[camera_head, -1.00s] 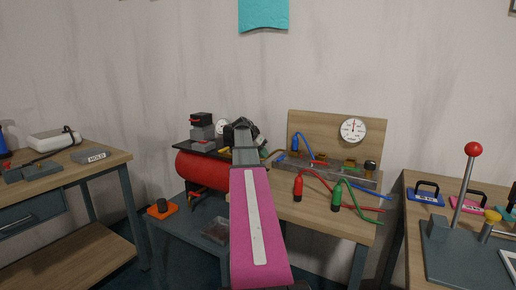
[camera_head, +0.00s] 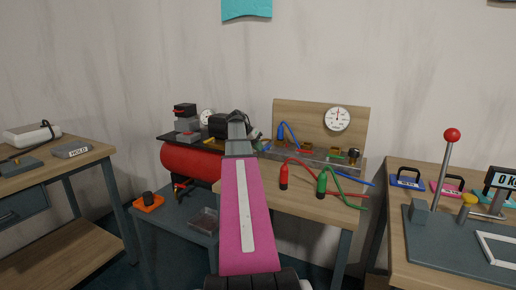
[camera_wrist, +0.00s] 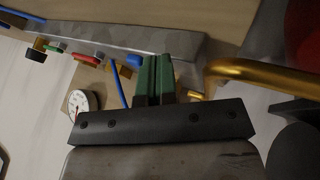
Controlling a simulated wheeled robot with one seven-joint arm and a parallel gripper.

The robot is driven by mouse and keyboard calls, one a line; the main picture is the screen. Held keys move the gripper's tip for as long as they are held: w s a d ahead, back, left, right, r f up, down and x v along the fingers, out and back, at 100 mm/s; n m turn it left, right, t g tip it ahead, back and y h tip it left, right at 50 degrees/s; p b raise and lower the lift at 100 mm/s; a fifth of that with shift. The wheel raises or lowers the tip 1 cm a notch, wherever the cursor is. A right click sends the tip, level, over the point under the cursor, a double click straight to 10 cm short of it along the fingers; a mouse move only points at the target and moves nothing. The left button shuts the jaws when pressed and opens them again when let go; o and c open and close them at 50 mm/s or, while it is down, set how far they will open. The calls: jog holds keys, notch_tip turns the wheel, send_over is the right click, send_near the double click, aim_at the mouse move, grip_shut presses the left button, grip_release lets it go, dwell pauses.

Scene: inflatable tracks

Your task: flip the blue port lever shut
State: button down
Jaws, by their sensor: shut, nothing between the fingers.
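The grey port manifold (camera_head: 315,163) sits at the back of the middle bench, before a wooden backboard. In the wrist view, the manifold bar (camera_wrist: 150,38) runs along the top. A small blue piece (camera_wrist: 133,61) shows beside my fingers, probably the blue port lever; its angle is unclear. A blue hose (camera_wrist: 120,85) hangs near it. My gripper (camera_wrist: 156,62) is shut and empty, its green fingers close to the blue piece; contact cannot be told. In the head view, my arm partly hides the manifold's left end.
A red compressor (camera_head: 190,160) stands left of the manifold, and a brass pipe (camera_wrist: 260,70) passes right of my fingers in the wrist view. Red (camera_head: 284,177) and green (camera_head: 322,183) fittings with hoses stand on the bench front. A gauge (camera_head: 337,119) is on the backboard.

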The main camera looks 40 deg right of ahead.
aim_at(276, 153)
jog(key=shift+s+n+t, duration=0.3)
jog(key=shift+s+n, duration=0.05)
jog(key=shift+n, duration=0.15)
jog(key=shift+s+d+n+t+h, duration=0.1)
jog(key=shift+s+n+t+h, duration=0.2)
jog(key=shift+s+n+t, duration=0.5)
jog(key=s+n+t, duration=0.1)
jog(key=n, duration=0.1)
jog(key=s+d+n+t, duration=0.1)
jog(key=n, duration=0.1)
jog(key=shift+d, duration=0.1)
jog(key=n, duration=0.1)
jog(key=s+d+n+t, duration=0.1)
jog(key=n+t+y, duration=0.1)
jog(key=shift+s+d+n, duration=0.25)
jog(key=shift+d+n, duration=0.1)
jog(key=shift+n, duration=0.05)
jog(key=d+n+t, duration=0.1)
jog(key=d+n+t+y, duration=0.1)
jog(key=n, duration=0.1)
jog(key=shift+s, duration=0.4)
jog(key=shift+d, duration=0.2)
jog(key=shift+w, duration=0.1)
jog(key=shift+w, duration=0.65)
